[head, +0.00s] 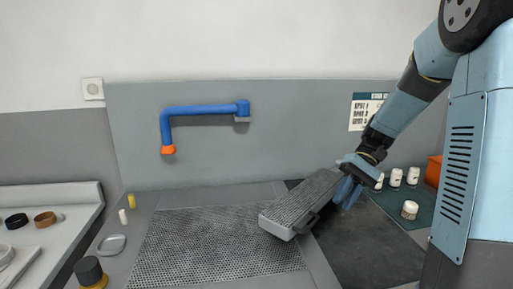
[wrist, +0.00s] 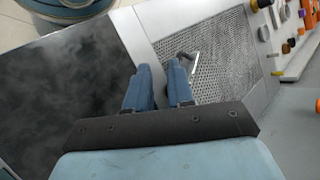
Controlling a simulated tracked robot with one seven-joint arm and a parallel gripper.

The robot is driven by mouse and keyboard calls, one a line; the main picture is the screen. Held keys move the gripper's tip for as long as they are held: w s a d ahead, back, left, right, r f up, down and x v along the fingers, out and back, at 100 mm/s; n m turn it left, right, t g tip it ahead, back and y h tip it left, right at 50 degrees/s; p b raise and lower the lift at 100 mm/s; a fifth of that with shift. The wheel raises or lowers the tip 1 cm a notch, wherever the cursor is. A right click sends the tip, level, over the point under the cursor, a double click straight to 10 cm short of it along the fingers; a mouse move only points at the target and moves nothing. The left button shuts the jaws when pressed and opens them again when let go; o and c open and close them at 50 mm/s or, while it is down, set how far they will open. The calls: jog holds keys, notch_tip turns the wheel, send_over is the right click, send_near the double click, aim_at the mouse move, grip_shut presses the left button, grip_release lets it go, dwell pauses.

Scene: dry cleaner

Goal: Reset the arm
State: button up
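My gripper (head: 346,192) hangs at the right of the worktop in the head view, on my arm reaching down from the upper right. In the wrist view my gripper (wrist: 160,70) has its two blue fingers apart with a narrow gap, and I see nothing held between them. A grey block with a perforated top (head: 303,198) sits tilted just left of the fingers in the head view. Whether they touch it is unclear. A thin metal handle (wrist: 189,62) shows beside the right finger in the wrist view.
A perforated panel (head: 205,250) fills the left of the worktop, with a dark panel (head: 375,255) at right. White jars (head: 410,209) stand on a green mat at right. A blue pipe arm (head: 200,110) juts from the wall. A tray (head: 45,225) is at left.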

jog(key=s+r+t+h, duration=0.3)
jog(key=s+r+t, duration=0.1)
jog(key=s, duration=0.4)
jog(key=s+r+t+h, duration=0.4)
jog(key=s+r+t, duration=0.1)
jog(key=s+t, duration=0.2)
jog(key=shift+s+r, duration=0.3)
jog(key=shift+s, duration=0.15)
jog(key=shift+d, duration=0.15)
dwell(0.7)
